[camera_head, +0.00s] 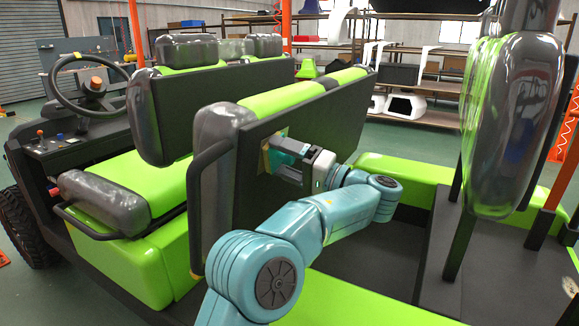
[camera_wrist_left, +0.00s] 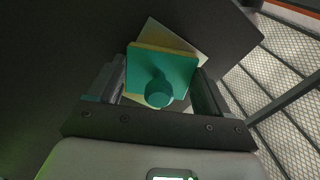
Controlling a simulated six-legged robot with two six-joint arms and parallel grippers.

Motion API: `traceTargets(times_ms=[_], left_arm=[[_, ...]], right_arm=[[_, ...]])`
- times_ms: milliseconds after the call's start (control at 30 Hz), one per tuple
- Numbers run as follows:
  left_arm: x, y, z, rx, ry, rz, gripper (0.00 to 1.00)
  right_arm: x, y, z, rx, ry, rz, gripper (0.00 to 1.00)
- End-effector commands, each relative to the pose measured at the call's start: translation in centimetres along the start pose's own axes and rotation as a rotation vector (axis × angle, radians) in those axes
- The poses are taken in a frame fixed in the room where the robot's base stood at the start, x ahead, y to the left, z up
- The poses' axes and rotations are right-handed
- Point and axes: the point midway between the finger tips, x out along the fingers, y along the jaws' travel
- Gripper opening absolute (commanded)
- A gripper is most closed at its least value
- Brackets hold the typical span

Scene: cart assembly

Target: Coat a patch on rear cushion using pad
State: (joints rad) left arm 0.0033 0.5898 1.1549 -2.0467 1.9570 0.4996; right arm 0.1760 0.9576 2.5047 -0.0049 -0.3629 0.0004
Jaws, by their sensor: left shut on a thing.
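The rear cushion has a black back panel (camera_head: 335,112) with green and grey padding on top. My left gripper (camera_head: 282,160) is at this panel, shut on the pad (camera_head: 266,158). In the left wrist view the pad (camera_wrist_left: 175,68) is a teal plate with a round knob and a yellow layer beneath. The left gripper (camera_wrist_left: 160,92) has a finger on either side of the knob. A pale square patch (camera_wrist_left: 165,30) shows behind the pad, partly covered by it. Whether the pad touches the panel is hard to tell. My right gripper is not in view.
Front seats (camera_head: 190,52) and a steering wheel (camera_head: 90,85) are at the left. A tall green and grey cushion (camera_head: 515,120) stands at the right. A green bench edge (camera_head: 405,168) and dark cart floor lie behind the panel. Shelves (camera_head: 420,85) stand farther back.

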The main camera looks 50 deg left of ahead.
Motion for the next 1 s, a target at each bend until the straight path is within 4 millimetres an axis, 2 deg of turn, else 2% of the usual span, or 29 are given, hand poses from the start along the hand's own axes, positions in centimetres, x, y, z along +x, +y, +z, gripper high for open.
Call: traceTargets(times_ms=[33,267,433,600,833,1000], left_arm=[[0.0,0.1,0.5,-0.002,0.000,0.000,0.55],[0.0,-0.3,1.2,-0.002,0.000,0.000,0.55],[0.1,-0.7,2.8,-0.003,0.000,0.001,0.55],[0.2,-1.4,3.9,-0.001,-0.001,0.000,0.55],[0.1,-1.8,3.9,0.000,-0.001,-0.001,0.55],[0.1,-1.6,2.4,0.001,0.000,-0.001,0.55]], right_arm=[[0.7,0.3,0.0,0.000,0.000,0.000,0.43],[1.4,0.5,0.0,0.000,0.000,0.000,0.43],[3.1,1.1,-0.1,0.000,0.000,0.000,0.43],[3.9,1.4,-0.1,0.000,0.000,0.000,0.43],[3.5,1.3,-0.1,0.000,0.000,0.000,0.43],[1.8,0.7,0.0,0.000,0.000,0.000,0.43]])
